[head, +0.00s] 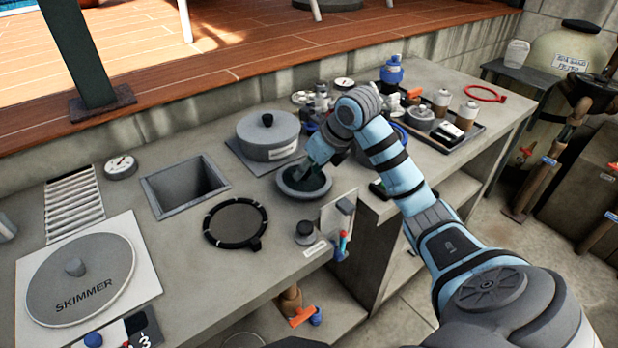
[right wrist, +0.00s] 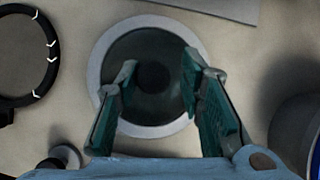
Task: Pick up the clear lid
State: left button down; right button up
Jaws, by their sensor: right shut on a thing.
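The clear lid (head: 300,196) is a round disc with a grey rim and a dark see-through middle, at the counter's centre in the head view. In the right wrist view, the lid (right wrist: 150,45) lies below my fingers, with a dark round knob at its middle. My right gripper (head: 312,178) reaches down over the lid. Its green fingers (right wrist: 157,80) stand on either side of the knob and are shut on the lid. I cannot tell whether the lid rests on the counter or is slightly raised. My left gripper is not in view.
A grey lidded pot (head: 268,135) stands just behind the lid. A black ring (head: 235,222) lies to its left, near a square opening (head: 185,185). A small dark knob (head: 306,233) is in front. A crowded tray (head: 462,140) and a blue bottle (head: 391,72) are at right.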

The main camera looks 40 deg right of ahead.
jog(key=shift+s+f, duration=0.15)
jog(key=shift+f, duration=0.15)
jog(key=r+p, duration=0.1)
jog(key=r, duration=0.2)
jog(key=r+p, duration=0.1)
jog(key=r, duration=0.2)
jog(key=w+d+r+p, duration=0.1)
jog(key=r, duration=0.2)
jog(key=shift+r, duration=0.3)
grip_shut()
notch_tip(320, 180, up, 10)
jog(key=p, duration=0.9)
jog(key=shift+s+a+r+p, duration=0.15)
jog(key=shift+r+p, duration=0.05)
jog(key=shift+p, duration=0.2)
jog(key=shift+a, duration=0.1)
